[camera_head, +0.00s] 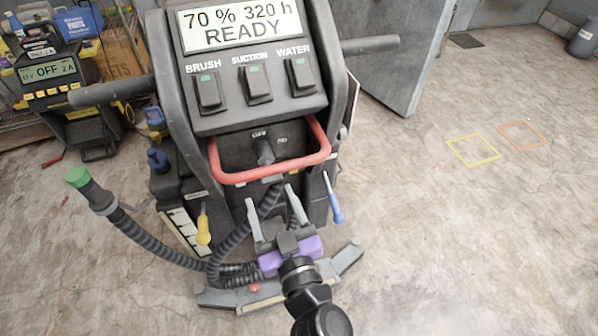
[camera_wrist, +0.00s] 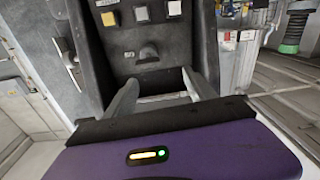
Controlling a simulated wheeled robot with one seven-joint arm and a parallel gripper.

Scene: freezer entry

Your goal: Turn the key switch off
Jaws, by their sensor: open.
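The key switch (camera_head: 264,152) is a dark grey knob on the recessed black panel of a floor-cleaning machine, below the display reading "70 % 320 h READY". Small labels sit above it, too small to read surely. In the wrist view the key switch (camera_wrist: 148,53) stands out from the panel, ahead of my fingertips. My gripper (camera_head: 269,195) is open and empty, below and in front of the switch, with its purple body lower down. In the wrist view my gripper (camera_wrist: 160,78) has two grey fingers apart, not touching the switch.
A red handle loop (camera_head: 268,177) curves around the switch panel, between it and my gripper. Brush, suction and water switches (camera_head: 254,84) sit above. A ribbed hose (camera_head: 150,240) with a green end hangs left; yellow and blue handles flank the machine. Floor right is open.

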